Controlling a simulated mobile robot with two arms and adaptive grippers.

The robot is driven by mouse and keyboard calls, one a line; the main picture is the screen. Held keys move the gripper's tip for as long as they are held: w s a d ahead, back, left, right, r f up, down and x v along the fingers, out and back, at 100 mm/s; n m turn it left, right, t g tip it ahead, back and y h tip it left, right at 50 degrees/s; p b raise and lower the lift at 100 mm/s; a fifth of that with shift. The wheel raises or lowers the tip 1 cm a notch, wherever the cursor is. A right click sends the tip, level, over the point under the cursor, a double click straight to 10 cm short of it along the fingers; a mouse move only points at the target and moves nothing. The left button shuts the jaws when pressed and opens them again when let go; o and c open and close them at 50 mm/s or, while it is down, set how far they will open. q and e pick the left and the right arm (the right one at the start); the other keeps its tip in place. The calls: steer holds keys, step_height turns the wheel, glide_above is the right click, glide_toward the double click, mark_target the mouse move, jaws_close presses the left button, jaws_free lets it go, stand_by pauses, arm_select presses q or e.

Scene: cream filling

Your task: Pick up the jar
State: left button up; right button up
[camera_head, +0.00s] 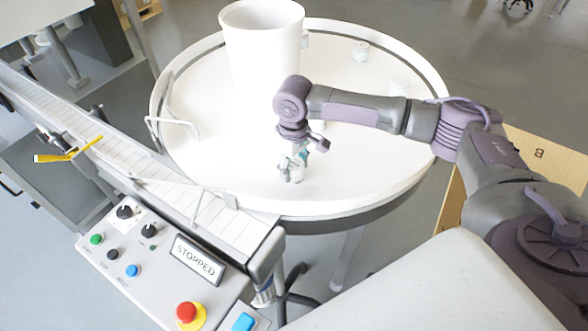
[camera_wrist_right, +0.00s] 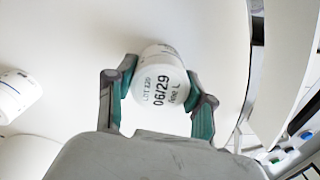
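A small white jar (camera_wrist_right: 160,88) with printed text on its lid, including "06/29", sits between the fingers of my right gripper in the wrist view. The teal finger pads of my right gripper (camera_wrist_right: 160,95) touch the jar on both sides. In the head view my right gripper (camera_head: 293,166) points down at the front part of the round white table (camera_head: 235,180). There the fingers mostly hide the jar, and I cannot tell whether it is clear of the table. My left gripper is out of view.
A tall white container (camera_head: 262,50) rises behind the gripper. A conveyor (camera_head: 150,165) and a control panel (camera_head: 150,260) reading STOPPED lie left.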

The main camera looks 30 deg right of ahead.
steer(key=c, duration=0.4)
steer(key=shift+r, duration=0.15)
